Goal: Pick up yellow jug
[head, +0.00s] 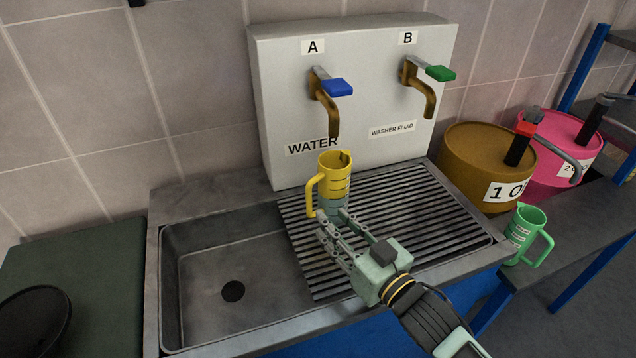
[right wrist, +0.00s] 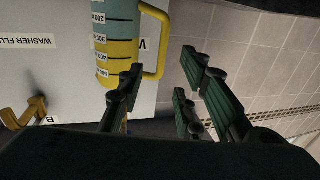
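The yellow jug (head: 335,174) stands upright at the back of the grated drainboard, below the blue-handled tap A. Its handle is on its left side, and its lower part looks blue-grey. Contact with the jug cannot be told. The gripper hides part of the jug's base. My left gripper is out of view.
Taps A (head: 323,92) and B (head: 418,88) stick out from the white panel (head: 370,60). The sink basin (head: 232,260) is empty at left. A green jug (head: 526,233), a brown drum (head: 470,165) and a pink drum (head: 553,135) stand at right.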

